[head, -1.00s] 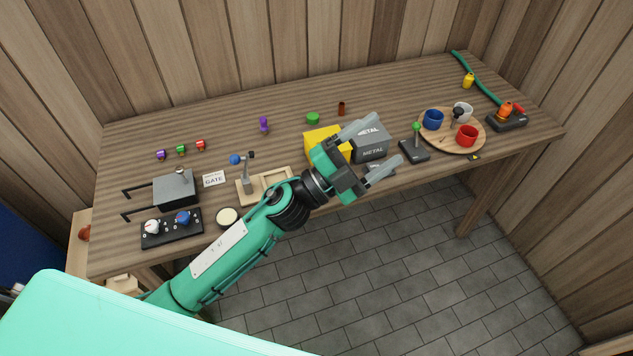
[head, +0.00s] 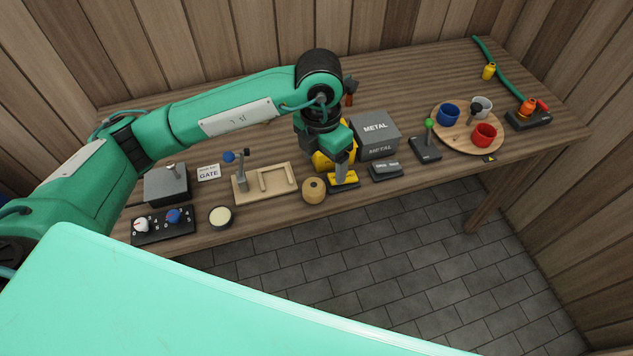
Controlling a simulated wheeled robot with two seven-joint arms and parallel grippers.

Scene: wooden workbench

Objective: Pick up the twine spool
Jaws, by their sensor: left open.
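The twine spool (head: 314,191), a small tan cylinder with a dark hole in its top, stands upright near the front edge of the workbench. My left gripper (head: 342,172) points down just right of the spool, over a small yellow-and-black object (head: 344,181). It is open, and the spool is not between its fingers. My right gripper is not in view.
Left of the spool are a wooden tray with a lever (head: 241,190) and a cream-topped round tin (head: 220,216). To the right are a grey METAL box (head: 378,140) and a dark block (head: 385,172).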

